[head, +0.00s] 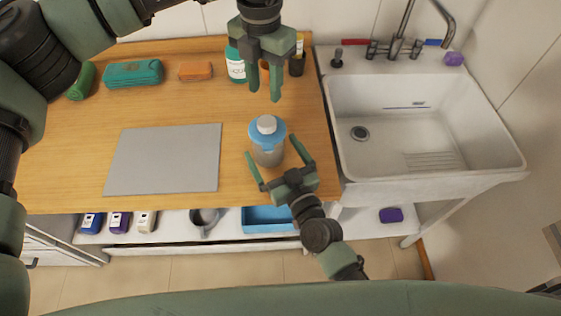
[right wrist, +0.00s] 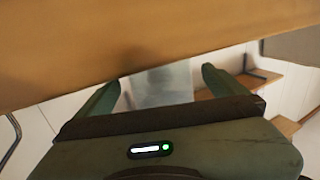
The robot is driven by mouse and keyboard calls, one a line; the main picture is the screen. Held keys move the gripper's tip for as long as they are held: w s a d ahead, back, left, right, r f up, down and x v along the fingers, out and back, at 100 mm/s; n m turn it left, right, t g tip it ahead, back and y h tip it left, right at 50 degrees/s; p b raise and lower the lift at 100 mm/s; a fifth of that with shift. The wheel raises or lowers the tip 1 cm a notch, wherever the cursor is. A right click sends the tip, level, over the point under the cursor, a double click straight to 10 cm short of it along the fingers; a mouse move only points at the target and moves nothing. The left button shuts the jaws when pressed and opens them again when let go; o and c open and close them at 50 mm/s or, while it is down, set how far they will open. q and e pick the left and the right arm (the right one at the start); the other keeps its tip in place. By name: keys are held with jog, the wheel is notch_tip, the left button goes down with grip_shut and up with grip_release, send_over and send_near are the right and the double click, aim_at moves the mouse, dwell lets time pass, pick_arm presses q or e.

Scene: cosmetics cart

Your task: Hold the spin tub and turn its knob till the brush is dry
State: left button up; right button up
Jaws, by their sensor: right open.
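The spin tub (head: 268,153) stands upright on the wooden worktop near its front edge. It has a clear greyish body, a blue lid and a pale grey knob (head: 267,124) on top. My right gripper (head: 274,148) is open, with one finger on each side of the tub's lower body; contact cannot be told. In the right wrist view the tub's pale wall (right wrist: 165,84) shows between the two spread fingers. My left gripper (head: 265,92) points down behind and above the knob, empty, with a narrow gap between its fingers. I cannot make out the brush.
A grey mat (head: 165,160) lies left of the tub. A sink (head: 430,125) is at the right. A blue tray (head: 268,220) sits on the lower shelf.

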jog(key=shift+x, duration=1.5)
jog(key=shift+c, duration=0.3)
